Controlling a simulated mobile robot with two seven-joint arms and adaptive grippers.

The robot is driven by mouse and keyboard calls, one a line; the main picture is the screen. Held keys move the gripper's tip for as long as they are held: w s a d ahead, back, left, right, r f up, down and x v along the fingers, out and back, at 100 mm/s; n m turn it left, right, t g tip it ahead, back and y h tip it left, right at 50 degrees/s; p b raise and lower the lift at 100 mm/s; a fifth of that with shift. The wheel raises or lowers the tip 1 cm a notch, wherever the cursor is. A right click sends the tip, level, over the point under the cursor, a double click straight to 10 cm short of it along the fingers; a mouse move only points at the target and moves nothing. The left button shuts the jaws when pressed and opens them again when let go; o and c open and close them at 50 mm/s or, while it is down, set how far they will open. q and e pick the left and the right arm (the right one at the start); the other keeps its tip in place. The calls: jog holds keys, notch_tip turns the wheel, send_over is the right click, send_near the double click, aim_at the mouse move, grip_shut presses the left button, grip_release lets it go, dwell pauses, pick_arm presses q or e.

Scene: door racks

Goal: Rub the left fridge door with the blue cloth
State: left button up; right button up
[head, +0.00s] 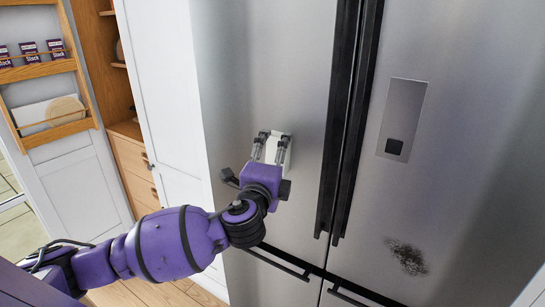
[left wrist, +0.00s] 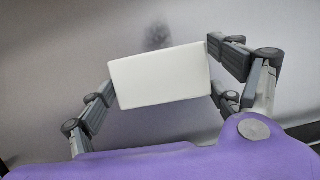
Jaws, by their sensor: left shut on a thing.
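The left fridge door (head: 262,75) is brushed grey metal, left of the dark vertical handles. My left gripper (head: 272,146) is in front of it, shut on a white rectangular block-like thing (left wrist: 160,77). In the head view this white thing (head: 271,152) shows between the fingers, close to the door; I cannot tell whether it touches. No blue cloth shows; the held thing looks white. In the left wrist view a faint dark patch (left wrist: 157,35) shows on the grey surface just beyond it; I cannot tell if it is a stain or a reflection. My right gripper is out of view.
The right fridge door (head: 460,130) has a dispenser panel (head: 401,120) and a dark smudge (head: 407,256). Black vertical handles (head: 348,120) stand out between the doors. A white cabinet door (head: 165,90) is left of the fridge. A wooden door rack (head: 45,72) holds boxes at far left.

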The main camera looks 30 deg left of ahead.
pick_arm(q)
jog(key=a+p, duration=0.1)
jog(key=a, duration=0.6)
jog(key=shift+w+a, duration=0.15)
jog(key=shift+w, duration=0.1)
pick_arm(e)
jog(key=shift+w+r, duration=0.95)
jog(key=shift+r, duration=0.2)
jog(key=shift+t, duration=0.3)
pick_arm(q)
jog(key=s+p, duration=0.1)
jog(key=s, duration=0.5)
jog(key=shift+a, duration=0.2)
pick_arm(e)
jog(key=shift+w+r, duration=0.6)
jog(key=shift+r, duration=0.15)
